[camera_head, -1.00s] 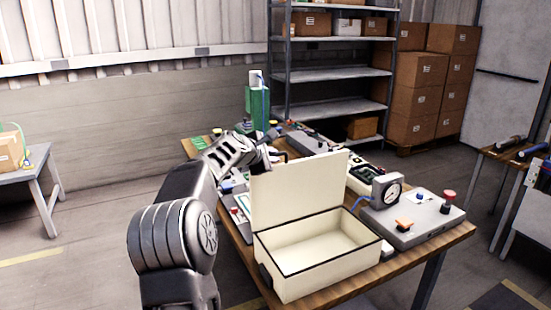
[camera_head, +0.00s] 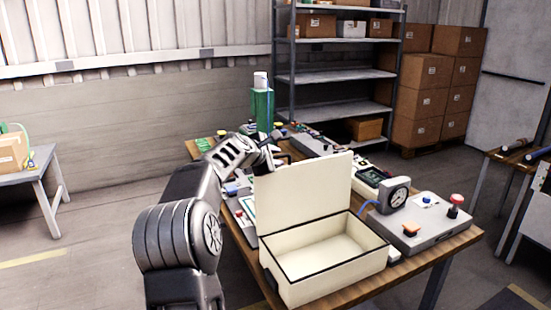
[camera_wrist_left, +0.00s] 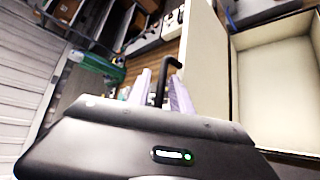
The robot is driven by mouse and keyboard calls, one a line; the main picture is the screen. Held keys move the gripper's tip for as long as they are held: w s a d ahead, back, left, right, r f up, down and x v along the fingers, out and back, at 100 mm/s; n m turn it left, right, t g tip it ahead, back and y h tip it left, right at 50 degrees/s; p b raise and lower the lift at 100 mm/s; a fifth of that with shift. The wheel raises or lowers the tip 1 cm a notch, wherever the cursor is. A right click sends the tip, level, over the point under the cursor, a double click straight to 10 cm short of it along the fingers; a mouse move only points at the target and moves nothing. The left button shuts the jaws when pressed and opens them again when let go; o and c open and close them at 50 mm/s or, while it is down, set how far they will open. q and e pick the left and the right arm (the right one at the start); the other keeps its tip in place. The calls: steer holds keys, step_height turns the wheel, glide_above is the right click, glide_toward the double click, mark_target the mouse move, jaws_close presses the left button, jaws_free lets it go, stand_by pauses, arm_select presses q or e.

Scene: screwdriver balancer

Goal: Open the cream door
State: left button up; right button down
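The cream box (camera_head: 335,278) stands on the wooden table, its inside empty. Its cream door (camera_head: 303,200), a flat panel, stands upright along the back of the box, so the box is open at the top. My left gripper (camera_head: 276,157) is behind the panel, near its upper left edge; its fingertips are small in the head view. In the left wrist view, the two pale fingers (camera_wrist_left: 161,93) are apart. A black hooked bar (camera_wrist_left: 170,64) shows between and beyond them; contact cannot be told. The cream panel (camera_wrist_left: 204,62) rises just right of the fingers. My right gripper is out of view.
A dial gauge (camera_head: 396,194) and a grey control box (camera_head: 430,220) with buttons stand right of the cream box. A green bottle-like object (camera_head: 262,110) stands at the table's back. Several small devices crowd the table behind the panel. Shelves (camera_head: 335,76) stand beyond.

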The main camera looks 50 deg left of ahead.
arm_select(q)
steer(key=shift+f, duration=0.35)
steer(key=shift+s+d+r+b, duration=0.2)
steer(key=shift+s+d+b, duration=0.1)
steer(key=shift+s, duration=0.2)
steer(key=b+v, duration=0.1)
steer(key=v, duration=0.6)
steer(key=shift+r+b, duration=0.25)
steer(key=shift+b, duration=0.05)
steer(key=shift+w+a, duration=0.15)
steer(key=shift+w, duration=0.05)
